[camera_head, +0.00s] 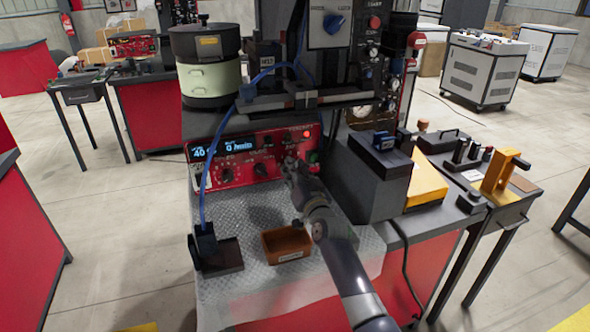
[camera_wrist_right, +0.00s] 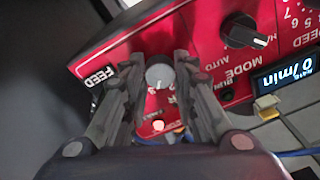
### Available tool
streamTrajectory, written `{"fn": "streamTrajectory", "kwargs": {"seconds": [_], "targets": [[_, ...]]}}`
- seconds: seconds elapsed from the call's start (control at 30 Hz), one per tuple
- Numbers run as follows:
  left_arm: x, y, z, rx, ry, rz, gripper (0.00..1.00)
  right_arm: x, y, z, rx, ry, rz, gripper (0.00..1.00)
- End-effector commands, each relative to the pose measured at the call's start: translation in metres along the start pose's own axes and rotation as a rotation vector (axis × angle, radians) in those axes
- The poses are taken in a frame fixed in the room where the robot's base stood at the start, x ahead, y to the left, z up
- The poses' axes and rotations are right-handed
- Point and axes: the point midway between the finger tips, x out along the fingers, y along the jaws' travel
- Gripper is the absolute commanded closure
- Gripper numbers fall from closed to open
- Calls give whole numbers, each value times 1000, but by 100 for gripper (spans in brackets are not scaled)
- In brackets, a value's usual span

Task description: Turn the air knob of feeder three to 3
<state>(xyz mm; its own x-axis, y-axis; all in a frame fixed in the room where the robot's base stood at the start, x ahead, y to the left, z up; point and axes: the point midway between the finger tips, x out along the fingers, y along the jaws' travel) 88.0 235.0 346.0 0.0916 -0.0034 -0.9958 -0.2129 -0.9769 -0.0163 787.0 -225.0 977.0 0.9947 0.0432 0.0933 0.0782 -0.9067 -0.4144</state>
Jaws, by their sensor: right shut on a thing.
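The red feeder control panel (camera_head: 262,172) stands on the bench below the bowl. A small round grey knob (camera_wrist_right: 160,76) sits between the fingertips of my right gripper (camera_wrist_right: 160,80), which is shut on it. The small scale marks beside this knob are partly hidden by the fingers, and I cannot read its setting. In the head view my right gripper (camera_head: 292,166) reaches the panel's right part and hides the knob. My left gripper is not in view.
A black mode knob (camera_wrist_right: 244,32) and a display reading 0/min (camera_wrist_right: 287,72) are near the gripper. The bowl (camera_head: 208,68) stands above the panel. A brown tray (camera_head: 287,243) sits in front, and a dark grey box (camera_head: 370,180) stands right of my arm.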

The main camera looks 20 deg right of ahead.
Motion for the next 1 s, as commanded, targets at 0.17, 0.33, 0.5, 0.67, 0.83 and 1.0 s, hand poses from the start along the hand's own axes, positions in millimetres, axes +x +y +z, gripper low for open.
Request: {"fn": "streamTrajectory", "kwargs": {"seconds": [0.17, 0.33, 0.5, 0.67, 0.83, 1.0], "targets": [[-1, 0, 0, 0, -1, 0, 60, 0, 0, 1, 63, 2, 6, 98], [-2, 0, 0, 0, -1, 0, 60, 0, 0, 1, 91, 3, 8, 98], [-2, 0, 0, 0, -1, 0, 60, 0, 0, 1, 97, 3, 9, 98], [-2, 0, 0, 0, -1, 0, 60, 0, 0, 1, 97, 3, 9, 98], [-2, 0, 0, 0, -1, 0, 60, 0, 0, 1, 96, 3, 9, 58], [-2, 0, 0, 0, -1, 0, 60, 0, 0, 1, 96, 4, 8, 53]]}}
